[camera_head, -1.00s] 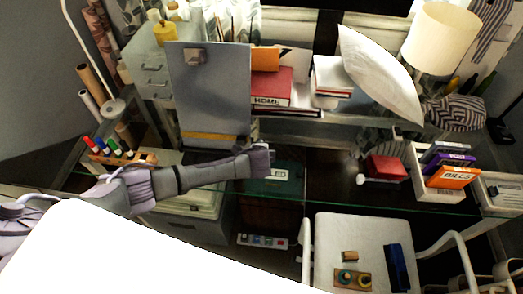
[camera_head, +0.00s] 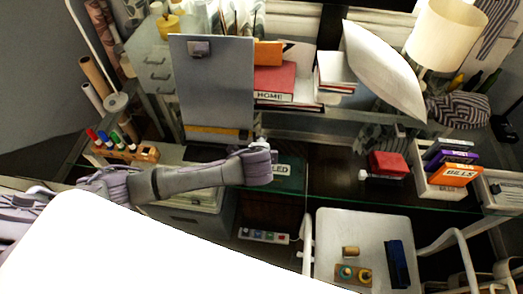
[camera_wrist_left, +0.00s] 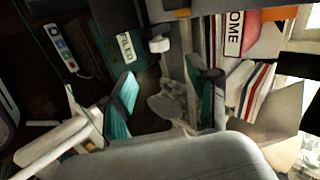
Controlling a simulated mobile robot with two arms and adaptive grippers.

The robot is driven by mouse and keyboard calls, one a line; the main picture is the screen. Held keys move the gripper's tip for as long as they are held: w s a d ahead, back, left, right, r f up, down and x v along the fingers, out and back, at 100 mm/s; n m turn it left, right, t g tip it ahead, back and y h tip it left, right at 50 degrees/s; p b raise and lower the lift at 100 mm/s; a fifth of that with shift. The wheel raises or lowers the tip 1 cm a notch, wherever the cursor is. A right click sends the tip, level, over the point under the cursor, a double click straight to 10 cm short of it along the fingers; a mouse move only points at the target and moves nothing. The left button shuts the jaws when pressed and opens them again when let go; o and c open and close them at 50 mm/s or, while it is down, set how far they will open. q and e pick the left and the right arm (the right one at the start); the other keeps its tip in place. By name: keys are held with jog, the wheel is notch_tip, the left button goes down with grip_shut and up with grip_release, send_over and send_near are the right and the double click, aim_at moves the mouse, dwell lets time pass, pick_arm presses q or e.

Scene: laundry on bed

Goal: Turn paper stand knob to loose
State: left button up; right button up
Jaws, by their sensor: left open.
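The paper stand (camera_head: 213,90) is an upright grey panel with a clip at its top, standing on the glass desk in the head view. A small white knob (camera_head: 262,144) shows at its lower right, just above the end of my left gripper (camera_head: 265,166). In the left wrist view a white round knob (camera_wrist_left: 160,45) sits beside the stand's edge. My left gripper's teal-padded fingers (camera_wrist_left: 166,95) are spread apart. The knob lies beyond them, with nothing held between. The knob's setting cannot be read. My right gripper is not in view.
Red HOME binder (camera_head: 274,82) and books (camera_head: 335,75) stand behind the desk to the right. A pen holder (camera_head: 130,150) is at left. A red box (camera_head: 388,163) and BILLS tray (camera_head: 432,187) are at right. A white chair (camera_head: 365,225) stands in front.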

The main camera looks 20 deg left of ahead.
pick_arm(q)
jog(key=shift+v, duration=0.8)
